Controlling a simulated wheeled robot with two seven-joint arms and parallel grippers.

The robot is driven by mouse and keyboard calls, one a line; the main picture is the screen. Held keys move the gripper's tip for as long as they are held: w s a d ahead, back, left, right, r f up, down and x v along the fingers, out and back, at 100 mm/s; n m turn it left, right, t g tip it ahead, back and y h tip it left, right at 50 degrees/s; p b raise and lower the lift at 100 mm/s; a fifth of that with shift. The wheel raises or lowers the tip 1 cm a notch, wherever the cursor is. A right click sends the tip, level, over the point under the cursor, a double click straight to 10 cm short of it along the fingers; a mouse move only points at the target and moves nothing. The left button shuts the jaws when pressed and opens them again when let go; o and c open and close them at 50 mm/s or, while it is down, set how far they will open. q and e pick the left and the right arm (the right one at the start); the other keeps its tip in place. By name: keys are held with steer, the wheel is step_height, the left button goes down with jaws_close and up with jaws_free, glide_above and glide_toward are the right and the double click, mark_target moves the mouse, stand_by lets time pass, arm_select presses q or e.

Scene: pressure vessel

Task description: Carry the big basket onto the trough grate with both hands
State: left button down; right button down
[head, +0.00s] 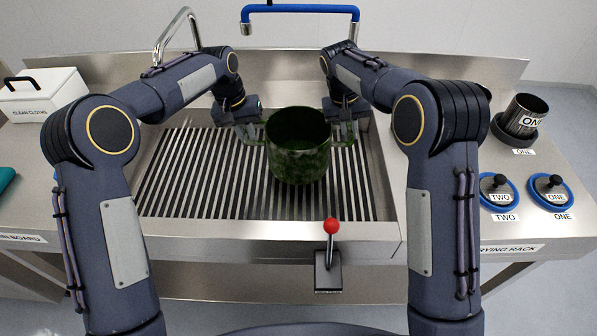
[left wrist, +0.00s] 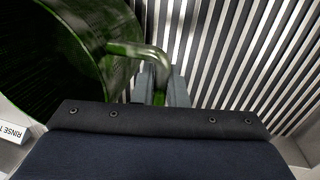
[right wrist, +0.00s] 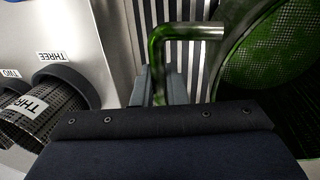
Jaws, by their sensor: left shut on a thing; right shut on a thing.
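The big basket (head: 298,160), a dark green-stained round pot with a handle on each side, is upright over the trough grate (head: 190,185). I cannot tell whether its bottom touches the bars. My left gripper (head: 250,134) is shut on the basket's left handle, which shows in the left wrist view (left wrist: 150,55). My right gripper (head: 345,130) is shut on the right handle, which shows in the right wrist view (right wrist: 185,32). The basket's green inside (left wrist: 60,70) shows partly in the left wrist view.
A red-knobbed lever (head: 331,227) stands at the trough's front edge. A blue tap (head: 300,9) is behind. Right of the trough are a mesh cup marked ONE (head: 528,104) and blue-rimmed lids (head: 500,190). A CLEAN CLOTHS box (head: 42,92) stands left.

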arm_select(q)
steer(key=shift+f, duration=0.1)
arm_select(e)
steer(key=shift+f, duration=0.1)
